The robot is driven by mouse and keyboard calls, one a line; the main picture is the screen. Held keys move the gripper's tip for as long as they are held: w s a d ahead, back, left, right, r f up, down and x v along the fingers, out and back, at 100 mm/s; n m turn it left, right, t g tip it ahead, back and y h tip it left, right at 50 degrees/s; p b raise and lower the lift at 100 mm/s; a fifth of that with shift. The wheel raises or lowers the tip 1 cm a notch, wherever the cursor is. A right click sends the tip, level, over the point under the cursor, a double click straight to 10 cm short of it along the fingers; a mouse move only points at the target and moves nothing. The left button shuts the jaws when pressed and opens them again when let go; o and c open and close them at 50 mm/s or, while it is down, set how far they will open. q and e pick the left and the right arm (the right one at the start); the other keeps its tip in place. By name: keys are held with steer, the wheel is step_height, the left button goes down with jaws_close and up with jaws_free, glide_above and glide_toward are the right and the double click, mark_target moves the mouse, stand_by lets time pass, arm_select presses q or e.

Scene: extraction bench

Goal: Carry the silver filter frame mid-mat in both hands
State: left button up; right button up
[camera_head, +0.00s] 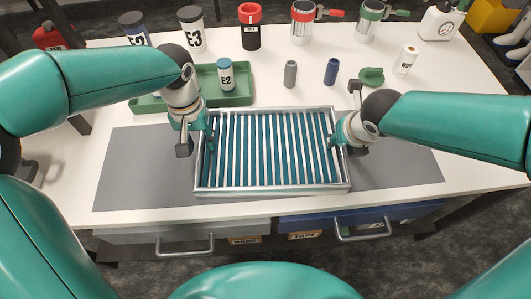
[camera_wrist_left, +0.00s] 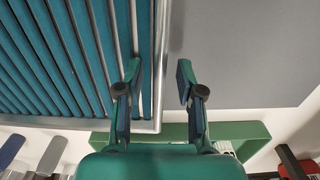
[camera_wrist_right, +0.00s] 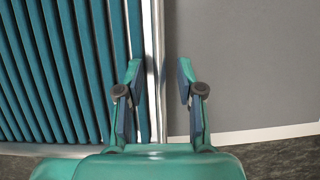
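The silver filter frame (camera_head: 272,189), with teal and silver slats, lies flat in the middle of the grey mat (camera_head: 135,170). My left gripper (camera_head: 208,138) is at its left side and my right gripper (camera_head: 336,141) at its right side. In the left wrist view, the open fingers (camera_wrist_left: 158,75) stand either side of the frame's rim (camera_wrist_left: 160,40), with a gap showing. In the right wrist view, the open fingers (camera_wrist_right: 158,75) likewise straddle the opposite rim (camera_wrist_right: 152,35), apart from it on the outer side. Finger depth against the rim is hard to tell.
Grey (camera_head: 290,74) and blue (camera_head: 331,71) cylinders and a green item (camera_head: 371,76) stand behind right. Several containers line the back. Bare mat shows on both sides.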

arm_select(q)
steer(key=shift+r, duration=0.3)
arm_select(e)
steer(key=shift+r, duration=0.1)
arm_select(q)
step_height(320, 180, up, 11)
steer(key=shift+r, duration=0.15)
arm_select(e)
steer(key=v, duration=1.1)
steer(key=shift+s+r, duration=0.2)
steer(key=shift+r, duration=0.1)
